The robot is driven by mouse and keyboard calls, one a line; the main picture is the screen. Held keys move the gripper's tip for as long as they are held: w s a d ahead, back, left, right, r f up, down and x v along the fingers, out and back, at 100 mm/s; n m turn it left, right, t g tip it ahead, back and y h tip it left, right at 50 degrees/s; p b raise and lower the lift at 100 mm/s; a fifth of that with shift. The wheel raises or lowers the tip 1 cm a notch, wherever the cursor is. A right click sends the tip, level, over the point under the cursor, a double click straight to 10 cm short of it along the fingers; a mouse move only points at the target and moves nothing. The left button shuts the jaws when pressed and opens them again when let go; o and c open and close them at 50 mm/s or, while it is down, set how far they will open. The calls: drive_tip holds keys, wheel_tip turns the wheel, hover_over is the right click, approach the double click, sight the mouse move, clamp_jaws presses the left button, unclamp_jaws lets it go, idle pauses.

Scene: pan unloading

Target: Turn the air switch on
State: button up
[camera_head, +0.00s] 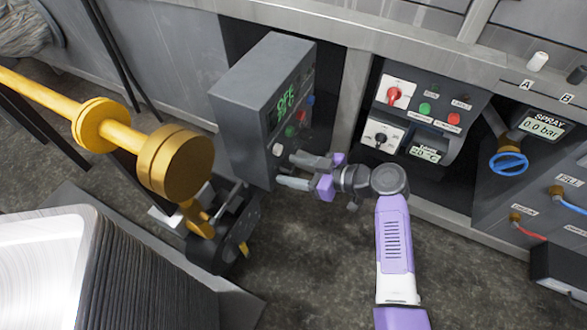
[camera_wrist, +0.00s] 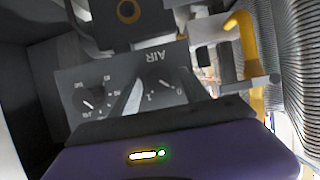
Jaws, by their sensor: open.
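The air switch (camera_wrist: 161,84) is a dark knob on a grey panel with the label AIR upside down in the wrist view. Marks 1 and 0 sit on either side of it. I cannot tell which mark it points to. My gripper (camera_head: 284,170) is at the lower right of the grey control box (camera_head: 243,110) in the head view, with its jaws apart. In the wrist view the fingers of my gripper (camera_wrist: 155,92) reach toward the panel around the switch, and I cannot tell if they touch it. The switch itself is hidden in the head view.
A second dial (camera_wrist: 92,101) sits beside the air switch. A yellow bar with discs (camera_head: 175,162) stands left of the box. A panel with red and black knobs (camera_head: 425,112) and a blue valve wheel (camera_head: 508,163) are at right.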

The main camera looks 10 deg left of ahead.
clamp_jaws()
drive_tip(key=m+g, duration=0.1)
drive_tip(key=m+g+y+b, duration=0.1)
drive_tip(key=m, duration=0.1)
drive_tip(key=shift+w+d, duration=0.1)
drive_tip(key=shift+w, duration=0.15)
drive_tip(key=m, duration=0.1)
drive_tip(key=m+g+y+b, duration=0.1)
drive_tip(key=m+b, duration=0.1)
drive_tip(key=shift+w+f+g, duration=0.15)
drive_tip(key=shift+f+g, duration=0.1)
drive_tip(key=shift+g, duration=0.15)
drive_tip(key=m+y+b, duration=0.1)
drive_tip(key=m, duration=0.1)
drive_tip(key=m+g+y+b, duration=0.1)
drive_tip(key=m, duration=0.1)
drive_tip(key=shift+f, duration=0.2)
drive_tip(key=shift+w+d+m+y+b, duration=0.1)
drive_tip(key=shift+m+y+b, duration=0.8)
drive_tip(key=shift+m, duration=0.8)
